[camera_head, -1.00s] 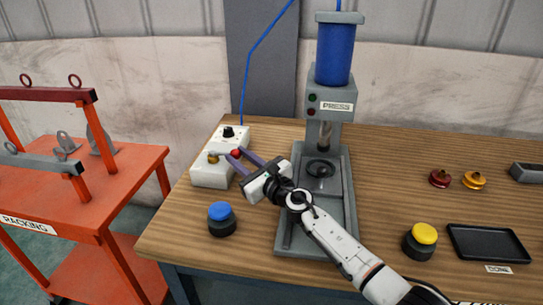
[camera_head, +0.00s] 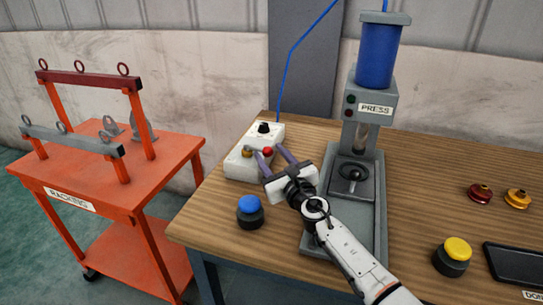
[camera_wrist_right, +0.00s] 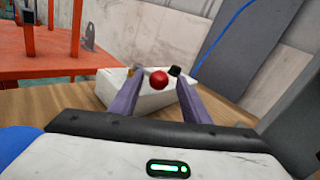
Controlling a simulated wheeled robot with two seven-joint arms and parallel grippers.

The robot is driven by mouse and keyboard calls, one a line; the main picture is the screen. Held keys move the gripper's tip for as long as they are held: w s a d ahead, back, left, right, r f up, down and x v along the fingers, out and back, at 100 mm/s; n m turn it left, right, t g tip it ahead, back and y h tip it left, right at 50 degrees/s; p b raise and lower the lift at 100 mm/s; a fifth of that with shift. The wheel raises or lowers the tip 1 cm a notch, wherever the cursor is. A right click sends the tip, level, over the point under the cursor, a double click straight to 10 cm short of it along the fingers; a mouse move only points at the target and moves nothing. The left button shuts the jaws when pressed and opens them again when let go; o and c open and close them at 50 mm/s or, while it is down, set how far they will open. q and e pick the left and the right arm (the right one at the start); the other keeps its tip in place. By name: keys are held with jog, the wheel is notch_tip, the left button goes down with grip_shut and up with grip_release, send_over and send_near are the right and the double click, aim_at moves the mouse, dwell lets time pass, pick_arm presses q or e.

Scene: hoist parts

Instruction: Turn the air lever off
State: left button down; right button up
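The air lever's red ball knob (camera_head: 267,152) sits on top of the white control box (camera_head: 240,168) at the back left of the bench, next to a brass fitting (camera_head: 247,152). My right gripper (camera_head: 266,149) is open, with its two purple fingers reaching to the box, one on each side of the knob. In the right wrist view the red knob (camera_wrist_right: 159,80) shows between the spread fingers (camera_wrist_right: 157,78), with a gap on each side. The lever's arm is mostly hidden there. My left gripper is not in view.
A black dial (camera_head: 264,128) is on the box behind the knob. The grey press (camera_head: 376,105) stands to the right. A blue button (camera_head: 249,210) is in front of the box. An orange rack cart (camera_head: 110,180) stands left of the bench.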

jog(key=shift+s+r+p, duration=0.1)
jog(key=shift+s+p, duration=0.1)
jog(key=shift+p, duration=0.1)
jog(key=p+v, duration=0.3)
jog(key=v, duration=0.1)
jog(key=shift+s+d+r+p, duration=0.15)
jog(key=shift+r+p, duration=0.05)
jog(key=shift+p, duration=0.1)
jog(key=shift+f+v, duration=0.2)
jog(key=shift+v, duration=2.6)
jog(key=shift+f, duration=0.15)
jog(key=shift+c, duration=0.3)
